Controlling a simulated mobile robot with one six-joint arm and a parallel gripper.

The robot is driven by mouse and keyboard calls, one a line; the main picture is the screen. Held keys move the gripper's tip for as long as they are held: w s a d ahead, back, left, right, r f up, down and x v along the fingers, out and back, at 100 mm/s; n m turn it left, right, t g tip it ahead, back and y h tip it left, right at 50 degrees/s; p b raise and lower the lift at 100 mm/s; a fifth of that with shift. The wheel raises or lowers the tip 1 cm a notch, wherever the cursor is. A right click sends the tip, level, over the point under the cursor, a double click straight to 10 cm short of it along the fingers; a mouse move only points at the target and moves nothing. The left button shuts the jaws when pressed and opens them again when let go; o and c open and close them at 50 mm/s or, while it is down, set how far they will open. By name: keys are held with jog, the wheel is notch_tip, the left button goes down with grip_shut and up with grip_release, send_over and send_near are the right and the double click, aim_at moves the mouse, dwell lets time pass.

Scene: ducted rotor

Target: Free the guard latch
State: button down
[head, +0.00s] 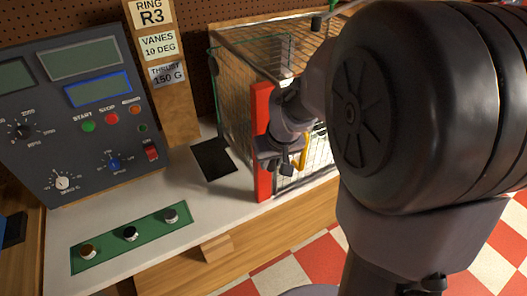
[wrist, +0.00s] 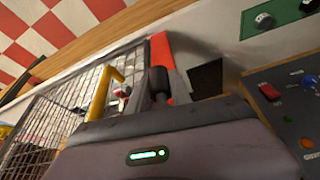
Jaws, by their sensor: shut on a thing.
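The mesh guard (head: 232,95) stands on the bench, with a red upright post (head: 262,188) at its front left corner and a yellow handle (head: 303,157) just right of the post. My gripper (head: 282,166) is at the post, between it and the handle. In the wrist view, a dark cylindrical piece (wrist: 158,82) stands at the gripper's jaws, against the red post (wrist: 164,50). It looks like the guard latch's knob, and my gripper is shut on it. The yellow handle (wrist: 104,88) is left of it there. The arm hides much of the guard and the latch's far side in the head view.
A control panel (head: 75,110) stands at the left. A green strip (head: 150,225) with several knobs lies on the white bench, and a black pad (head: 213,158) lies left of the post. A wooden post with labels (head: 170,100) rises behind the pad.

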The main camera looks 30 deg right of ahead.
dwell(0.8)
jog(key=shift+a+m+y+b, duration=0.35)
jog(key=shift+y+b, duration=0.3)
jog(key=shift+y, duration=0.45)
jog(key=shift+a+r+m+t+y+b, duration=0.2)
jog(key=shift+a+r+m+y, duration=0.5)
jog(key=shift+y, duration=1.7)
jog(key=shift+a+r+m+t+y+b, duration=0.2)
jog(key=shift+a+r+m+y, duration=0.45)
jog(key=shift+y, duration=1.75)
jog(key=shift+a+r+m+t+y+p, duration=0.1)
jog(key=shift+a+r+m+t+y, duration=0.55)
jog(key=shift+y, duration=1.75)
jog(key=shift+d+r+g, duration=0.1)
jog(key=shift+r+g, duration=0.15)
jog(key=shift+r, duration=0.05)
jog(key=c, duration=1.2)
grip_release()
jog(key=shift+o, duration=0.2)
